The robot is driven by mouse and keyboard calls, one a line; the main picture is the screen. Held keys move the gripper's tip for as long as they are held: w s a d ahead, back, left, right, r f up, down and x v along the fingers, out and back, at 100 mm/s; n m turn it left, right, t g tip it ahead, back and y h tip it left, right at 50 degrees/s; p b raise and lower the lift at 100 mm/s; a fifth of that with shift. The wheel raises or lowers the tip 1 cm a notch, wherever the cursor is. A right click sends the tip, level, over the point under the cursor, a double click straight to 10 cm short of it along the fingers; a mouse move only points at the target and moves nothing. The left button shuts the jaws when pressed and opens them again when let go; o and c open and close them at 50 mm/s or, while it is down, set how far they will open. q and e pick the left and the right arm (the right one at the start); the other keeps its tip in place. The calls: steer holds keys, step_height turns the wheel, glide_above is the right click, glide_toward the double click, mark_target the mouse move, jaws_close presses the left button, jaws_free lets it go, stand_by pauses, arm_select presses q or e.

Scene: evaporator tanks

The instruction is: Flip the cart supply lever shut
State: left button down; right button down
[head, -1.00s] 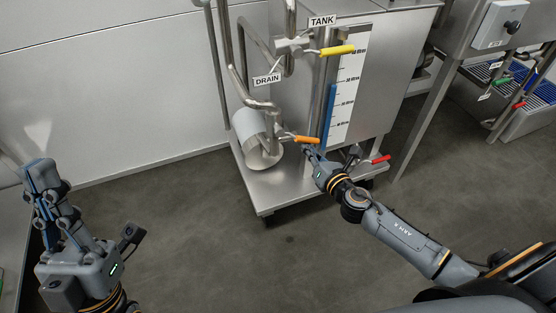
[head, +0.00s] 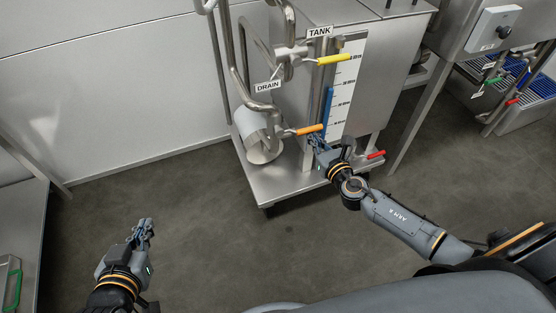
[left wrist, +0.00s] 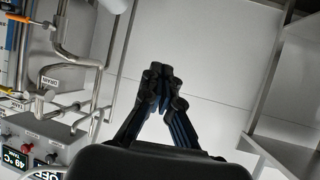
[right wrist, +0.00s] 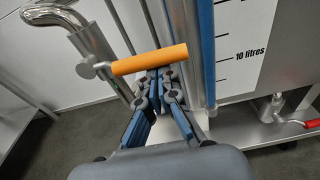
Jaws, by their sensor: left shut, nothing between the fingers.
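An orange-handled lever (head: 309,130) sits on the pipework in front of the tank cart, under the DRAIN label. It points right and a little up in the head view. No label that I can read names it as the cart supply lever. My right gripper (head: 317,143) is right at this handle, just below it. In the right wrist view the handle (right wrist: 150,60) crosses in front of the fingertips (right wrist: 160,80), which are close together and partly hidden. My left gripper (head: 143,228) is shut and empty over the floor, away from the cart; its fingers (left wrist: 160,88) meet.
A yellow-handled lever (head: 333,60) sits higher, by the TANK label. A red-handled lever (head: 376,154) is low at the cart's right. Pipes and a white cylinder (head: 257,136) stand left of the orange lever. The floor (head: 200,200) between my left gripper and the cart is clear.

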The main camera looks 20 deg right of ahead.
arm_select(q)
steer(key=shift+s+a+f+g+y, duration=0.15)
steer(key=shift+s+a+f+g, duration=0.15)
steer(key=shift+s+f+g, duration=0.35)
steer(key=shift+s+a+f+g+y, duration=0.2)
steer(key=shift+s+f+g, duration=0.25)
steer(key=shift+s+f, duration=0.3)
arm_select(e)
steer(key=shift+r+n, duration=0.3)
arm_select(q)
steer(key=shift+w, duration=0.1)
arm_select(e)
steer(key=shift+w, duration=0.1)
